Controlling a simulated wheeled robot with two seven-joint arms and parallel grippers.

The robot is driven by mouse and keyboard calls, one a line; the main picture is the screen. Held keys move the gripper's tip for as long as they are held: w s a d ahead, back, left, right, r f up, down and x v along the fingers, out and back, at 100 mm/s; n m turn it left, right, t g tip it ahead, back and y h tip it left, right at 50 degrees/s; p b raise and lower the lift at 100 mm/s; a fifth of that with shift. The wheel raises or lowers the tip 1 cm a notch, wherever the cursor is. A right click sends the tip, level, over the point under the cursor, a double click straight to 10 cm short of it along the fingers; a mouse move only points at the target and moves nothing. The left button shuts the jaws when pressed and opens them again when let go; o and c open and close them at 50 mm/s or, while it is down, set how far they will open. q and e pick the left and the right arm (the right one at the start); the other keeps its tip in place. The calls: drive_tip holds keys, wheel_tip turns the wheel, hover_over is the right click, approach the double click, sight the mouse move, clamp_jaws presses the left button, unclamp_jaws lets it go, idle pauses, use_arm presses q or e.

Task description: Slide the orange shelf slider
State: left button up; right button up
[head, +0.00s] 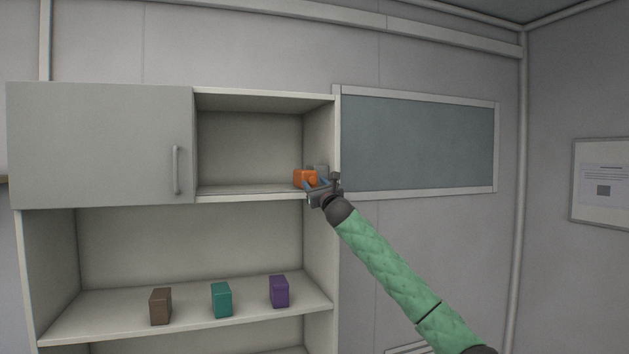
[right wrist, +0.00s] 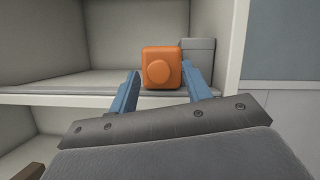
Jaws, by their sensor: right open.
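The orange slider (head: 304,178) is a small block with a round knob on its front. It stands at the right end of the upper shelf's front edge, and it also shows in the right wrist view (right wrist: 162,68). My right gripper (head: 315,184) is open at the slider. In the right wrist view its blue fingers (right wrist: 162,88) are to the left and right of the orange block, with gaps visible, and whether they touch it cannot be told. A grey block (right wrist: 198,62) sits just behind and to the right of the slider. My left gripper is not in view.
A grey cabinet door (head: 100,145) with a vertical handle (head: 176,170) covers the upper shelf's left part. The shelf left of the slider is clear. Brown (head: 160,306), teal (head: 221,300) and purple (head: 279,291) blocks stand on the lower shelf (head: 250,308).

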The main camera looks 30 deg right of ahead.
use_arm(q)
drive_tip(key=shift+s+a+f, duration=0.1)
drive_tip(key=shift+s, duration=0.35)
use_arm(e)
drive_tip(key=shift+w+r, duration=0.1)
drive_tip(key=shift+w, duration=0.3)
